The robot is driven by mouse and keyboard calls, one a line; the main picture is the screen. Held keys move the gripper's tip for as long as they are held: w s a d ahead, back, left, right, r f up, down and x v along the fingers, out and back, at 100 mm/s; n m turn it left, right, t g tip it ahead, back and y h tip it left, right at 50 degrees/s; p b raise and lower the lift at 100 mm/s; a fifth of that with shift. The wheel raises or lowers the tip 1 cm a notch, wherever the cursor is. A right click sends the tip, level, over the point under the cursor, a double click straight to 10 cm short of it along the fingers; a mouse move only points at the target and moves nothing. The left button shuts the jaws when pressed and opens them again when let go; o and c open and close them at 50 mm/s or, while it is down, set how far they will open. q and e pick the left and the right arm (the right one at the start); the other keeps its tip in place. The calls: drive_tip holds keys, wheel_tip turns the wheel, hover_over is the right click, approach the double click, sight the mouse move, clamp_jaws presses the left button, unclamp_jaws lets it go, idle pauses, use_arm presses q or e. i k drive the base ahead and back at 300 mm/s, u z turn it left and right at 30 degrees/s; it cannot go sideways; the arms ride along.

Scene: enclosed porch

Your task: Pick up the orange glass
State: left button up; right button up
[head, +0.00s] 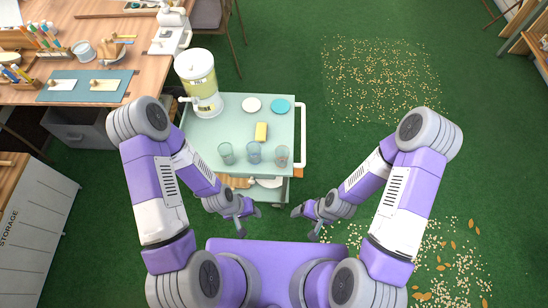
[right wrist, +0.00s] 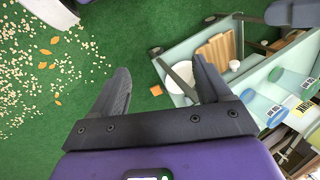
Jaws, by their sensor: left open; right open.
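Three clear glasses stand upright in a row near the front of the pale green cart top (head: 207,137). The right one (head: 282,156) has a faint orange-pink tint and looks like the orange glass. The middle glass (head: 254,153) looks bluish and the left glass (head: 226,153) greenish. My left gripper (head: 248,222) is open and empty, in front of the cart and below the glasses in the picture. My right gripper (head: 303,224) is open and empty, in front of the cart's right corner; in the right wrist view its fingers (right wrist: 161,70) are apart over green floor.
A drink dispenser (head: 200,83) stands at the cart's back left. A yellow sponge (head: 261,131), a white disc (head: 252,104) and a teal disc (head: 280,106) lie on the cart. Floor to the right is open, with scattered bits.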

sight(282, 153)
drive_tip(key=z, duration=1.05)
drive_tip(key=k, duration=1.05)
drive_tip(key=u, duration=0.95)
drive_tip(key=i, duration=1)
